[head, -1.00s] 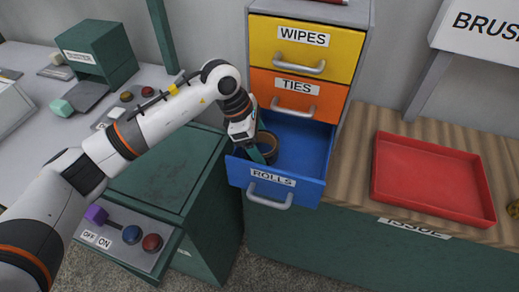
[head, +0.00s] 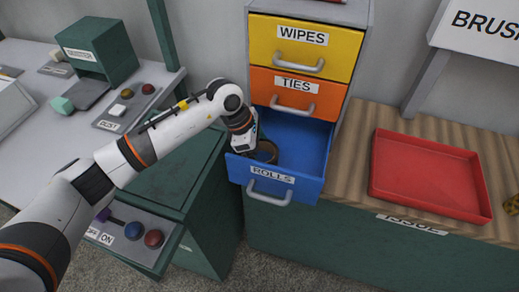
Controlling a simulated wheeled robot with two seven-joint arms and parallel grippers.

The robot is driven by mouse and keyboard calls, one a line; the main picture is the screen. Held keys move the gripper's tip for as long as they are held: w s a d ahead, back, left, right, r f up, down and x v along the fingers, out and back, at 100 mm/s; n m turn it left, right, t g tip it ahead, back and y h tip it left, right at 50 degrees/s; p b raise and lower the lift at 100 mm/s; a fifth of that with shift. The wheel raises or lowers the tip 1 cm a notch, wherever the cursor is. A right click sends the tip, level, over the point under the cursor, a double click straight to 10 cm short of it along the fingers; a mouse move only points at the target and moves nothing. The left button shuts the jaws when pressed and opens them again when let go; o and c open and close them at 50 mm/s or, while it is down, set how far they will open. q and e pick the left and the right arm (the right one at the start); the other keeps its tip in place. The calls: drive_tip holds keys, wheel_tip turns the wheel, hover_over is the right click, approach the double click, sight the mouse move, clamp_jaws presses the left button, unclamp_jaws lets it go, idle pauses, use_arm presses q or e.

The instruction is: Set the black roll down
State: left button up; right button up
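The dark roll (head: 268,149) lies inside the open blue drawer (head: 309,149) labelled ROLLS, near its front left corner. Only part of the roll shows, with a brownish inner ring. My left gripper (head: 252,148) reaches down into the drawer at the roll's left side, touching or very close to it. Its fingertips are mostly hidden by the gripper body and the drawer front, so I cannot see whether they grip the roll. My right gripper is not in view.
A yellow WIPES drawer (head: 301,46) and an orange TIES drawer (head: 294,93) sit shut above. A red tray (head: 430,178) stands on the wooden counter to the right. A green cabinet (head: 165,180) and a button panel (head: 130,240) are at the left.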

use_arm(q)
drive_tip(key=shift+r, duration=0.2)
drive_tip(key=shift+a+r, duration=0.15)
drive_tip(key=shift+r, duration=0.15)
drive_tip(key=b+v, duration=0.1)
drive_tip(key=v, duration=1)
drive_tip(key=shift+b, duration=0.35)
